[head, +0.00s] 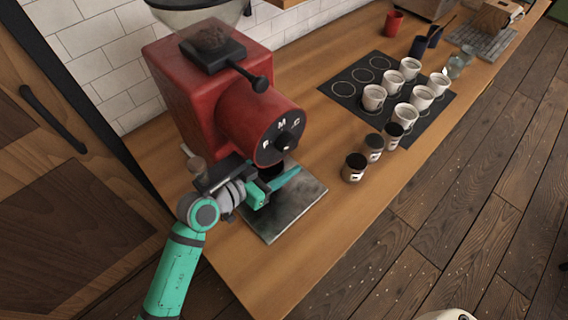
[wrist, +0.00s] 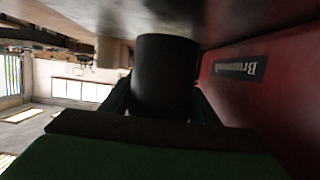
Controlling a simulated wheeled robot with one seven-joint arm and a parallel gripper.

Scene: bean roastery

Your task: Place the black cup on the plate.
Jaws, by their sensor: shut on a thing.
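The black cup (wrist: 165,78) fills the middle of the wrist view, between the fingers of my gripper (wrist: 163,108). In the head view my teal gripper (head: 271,184) is shut on it beneath the red grinder's front; the cup is mostly hidden there by the gripper and the grinder. A dark, square, flat plate (head: 287,215) lies on the wooden counter under and in front of my gripper. I cannot tell whether the cup touches the plate.
The red grinder (head: 190,95) stands close over my gripper. Three dark jars, one of them nearest (head: 354,168), stand to the right. Behind them several white cups stand on a black mat (head: 345,88). The counter (head: 325,235) right of the plate is clear.

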